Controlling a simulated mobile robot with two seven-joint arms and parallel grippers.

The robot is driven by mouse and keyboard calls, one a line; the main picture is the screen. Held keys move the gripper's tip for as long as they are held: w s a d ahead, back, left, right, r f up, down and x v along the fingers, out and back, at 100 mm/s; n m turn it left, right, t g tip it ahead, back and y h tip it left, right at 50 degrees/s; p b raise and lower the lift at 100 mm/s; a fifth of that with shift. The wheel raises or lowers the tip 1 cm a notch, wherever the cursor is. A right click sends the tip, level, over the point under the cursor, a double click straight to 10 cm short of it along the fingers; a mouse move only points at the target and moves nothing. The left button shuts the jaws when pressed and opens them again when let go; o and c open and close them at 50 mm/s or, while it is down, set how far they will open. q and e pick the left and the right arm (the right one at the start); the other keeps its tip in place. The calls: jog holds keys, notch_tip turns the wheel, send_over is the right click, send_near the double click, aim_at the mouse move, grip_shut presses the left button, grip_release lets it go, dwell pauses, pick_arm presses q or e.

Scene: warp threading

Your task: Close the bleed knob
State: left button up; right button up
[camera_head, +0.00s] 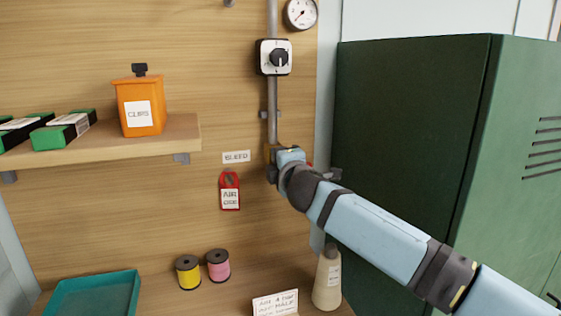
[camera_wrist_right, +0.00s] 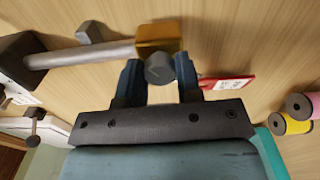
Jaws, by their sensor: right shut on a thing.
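The bleed knob (camera_wrist_right: 159,69) is a small grey round knob on the brass block (camera_wrist_right: 160,36) at the end of a grey pipe. In the right wrist view my right gripper (camera_wrist_right: 159,76) is shut on the knob, one finger on each side. In the head view my right arm comes in from the lower right, and its hand hides the knob and most of the brass block. The BLEED label (camera_head: 236,157) is on the wooden wall just left of the hand. My left gripper is not in view.
A red AIR OFF tag (camera_head: 230,191) hangs below the label. A black switch (camera_head: 278,57) and a gauge (camera_head: 300,13) are above. A shelf with an orange clips bin (camera_head: 141,106) is at left; a green cabinet (camera_head: 410,140) stands at right. Spools and a bottle (camera_head: 328,278) stand below.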

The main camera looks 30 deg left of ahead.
jog(key=shift+n, duration=5.2)
jog(key=o, duration=0.9)
jog(key=shift+o, duration=0.2)
jog(key=shift+s, duration=0.1)
